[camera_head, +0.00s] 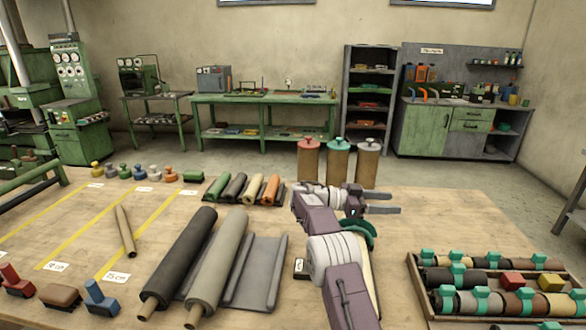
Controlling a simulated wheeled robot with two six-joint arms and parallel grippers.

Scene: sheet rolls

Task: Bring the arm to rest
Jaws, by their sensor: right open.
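My right arm (334,250) reaches in from the bottom, over the middle of the wooden table. My right gripper (393,203) is at its end, with two grey fingers pointing right and a gap between them. It is open, and nothing shows between the fingers. It is above the table's far part, apart from the rolls. My left gripper is not in view.
A dark roll (180,258) and a beige roll (219,258) lie left of my arm, beside a grey tray (262,290). A wooden crate (425,295) of rolls with green clamps stands at the right. Bare tabletop lies right of the gripper.

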